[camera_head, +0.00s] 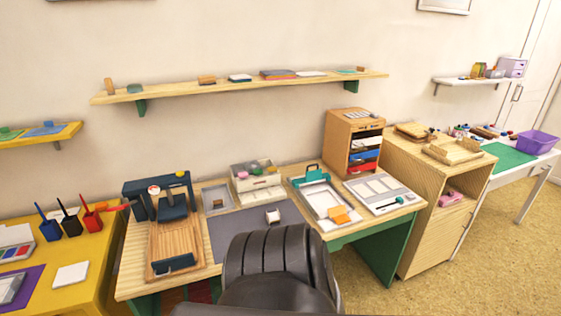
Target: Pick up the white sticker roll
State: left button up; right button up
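A small white roll-like item (272,215) with a brownish side sits on the grey mat (235,236) on the middle desk, just behind the black chair. It looks like the white sticker roll, but it is too small to be sure. Another small white round piece (154,190) shows on the dark blue device (172,205) at the desk's left; I cannot tell what it is. Neither of my grippers is in view.
A black ribbed chair (275,258) stands in front of the desk and covers part of its front edge. A drawer box (259,183), a white tray (318,200) and a wooden organizer (345,140) stand on the desk. Open floor (470,265) lies at right.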

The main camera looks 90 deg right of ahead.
aim_at(272, 216)
jog(key=z, duration=0.9)
jog(key=i, duration=1.05)
jog(key=z, duration=1.3)
jog(key=i, duration=0.2)
jog(key=z, duration=0.1)
